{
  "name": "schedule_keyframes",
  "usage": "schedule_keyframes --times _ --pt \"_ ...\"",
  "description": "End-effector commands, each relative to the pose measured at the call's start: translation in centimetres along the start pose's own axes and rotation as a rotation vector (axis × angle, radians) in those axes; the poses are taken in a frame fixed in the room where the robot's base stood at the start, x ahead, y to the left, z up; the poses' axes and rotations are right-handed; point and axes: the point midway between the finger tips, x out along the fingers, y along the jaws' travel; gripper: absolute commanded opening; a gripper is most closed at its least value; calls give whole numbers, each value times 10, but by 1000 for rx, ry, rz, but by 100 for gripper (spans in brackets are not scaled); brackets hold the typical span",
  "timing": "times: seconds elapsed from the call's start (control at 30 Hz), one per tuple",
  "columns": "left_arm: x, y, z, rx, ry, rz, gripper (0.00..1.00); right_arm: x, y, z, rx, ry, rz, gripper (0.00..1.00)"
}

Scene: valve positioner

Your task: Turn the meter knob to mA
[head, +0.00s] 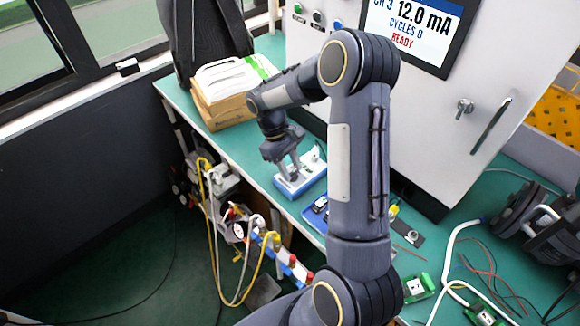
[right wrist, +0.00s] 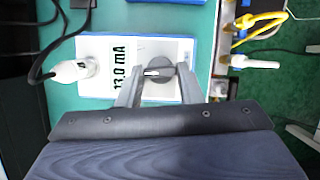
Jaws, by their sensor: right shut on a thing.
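The meter (head: 301,176) is a small white box with a blue edge, lying on the green bench. In the right wrist view the meter (right wrist: 105,48) shows a display reading 13.0 mA and a round dark grey knob (right wrist: 157,88) with a light pointer mark. My right gripper (right wrist: 155,74) has its fingers on both sides of the knob, shut on it. In the head view my right gripper (head: 290,172) reaches down onto the meter, and the knob is hidden there. My left gripper is not in view.
A cardboard box (head: 222,112) sits at the back left. A blue tray (head: 316,212) lies right of the meter. A white cable plug (right wrist: 68,72) enters the meter's left side.

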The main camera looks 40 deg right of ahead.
Motion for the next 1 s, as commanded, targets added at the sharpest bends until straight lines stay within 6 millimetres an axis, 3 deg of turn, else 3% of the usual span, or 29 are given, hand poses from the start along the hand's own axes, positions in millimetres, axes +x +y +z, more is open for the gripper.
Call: schedule_keyframes --times 0.33,0.8,0.83,1.0 --pt "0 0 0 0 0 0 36 -1 1 0 107 3 -43 10" --pt "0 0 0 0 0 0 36 -1 2 0 118 3 -47 10" --pt "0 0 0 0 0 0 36 -1 2 0 118 3 -47 37" --pt "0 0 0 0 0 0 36 -1 1 0 117 2 -47 55"
